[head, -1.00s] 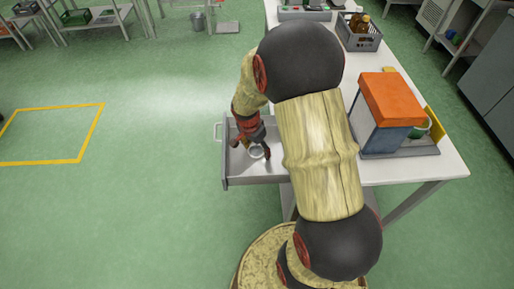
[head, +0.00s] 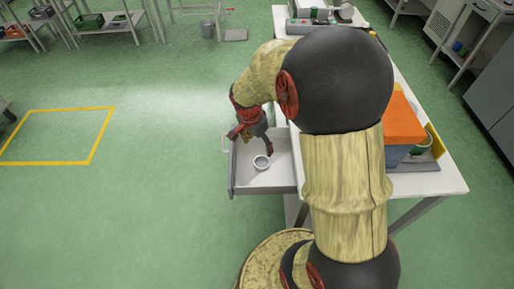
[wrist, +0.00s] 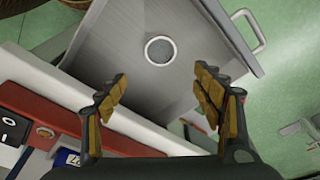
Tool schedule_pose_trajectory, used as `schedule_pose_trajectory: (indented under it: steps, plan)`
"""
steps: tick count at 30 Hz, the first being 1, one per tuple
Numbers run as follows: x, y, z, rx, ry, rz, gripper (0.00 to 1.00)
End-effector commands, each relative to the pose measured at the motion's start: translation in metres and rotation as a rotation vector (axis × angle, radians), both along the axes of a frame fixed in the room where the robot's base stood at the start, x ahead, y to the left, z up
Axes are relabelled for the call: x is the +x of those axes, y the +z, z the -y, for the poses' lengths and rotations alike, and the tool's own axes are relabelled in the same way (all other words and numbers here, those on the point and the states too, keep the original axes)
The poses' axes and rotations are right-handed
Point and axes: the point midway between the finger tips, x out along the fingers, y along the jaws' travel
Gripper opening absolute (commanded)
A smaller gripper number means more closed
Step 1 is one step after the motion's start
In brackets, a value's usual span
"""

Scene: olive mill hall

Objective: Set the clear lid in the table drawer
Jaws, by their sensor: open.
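The clear lid (head: 261,162) lies on the floor of the open table drawer (head: 245,191), apart from the drawer walls. In the wrist view the lid (wrist: 160,50) shows as a round disc with a pale rim, ahead of my fingertips. My gripper (head: 253,142) is over the back part of the drawer, open and empty. In the wrist view my gripper's two fingers (wrist: 163,90) stand wide apart with nothing between them.
The white table (head: 440,184) stands to the right of the drawer. An orange-topped box (head: 402,122) is on it, partly hidden by my arm. The drawer handle (wrist: 248,30) faces open green floor. A yellow floor marking (head: 95,150) lies to the left.

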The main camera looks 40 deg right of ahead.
Motion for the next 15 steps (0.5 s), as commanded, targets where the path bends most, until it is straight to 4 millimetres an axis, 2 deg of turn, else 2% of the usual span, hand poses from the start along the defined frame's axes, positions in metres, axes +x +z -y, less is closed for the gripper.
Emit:
schedule_pose_trajectory:
  steps: [4,8,9,12,15]
  plan:
    - [-0.001,0.038,-0.020,-0.007,0.124,0.027,0.68]
    - [-0.015,0.097,-0.059,-0.025,0.381,0.073,0.68]
    - [-0.024,0.116,-0.073,-0.034,0.477,0.087,0.68]
    - [-0.050,0.155,-0.108,-0.062,0.718,0.126,0.68]
    - [-0.079,0.185,-0.139,-0.100,0.951,0.165,0.68]
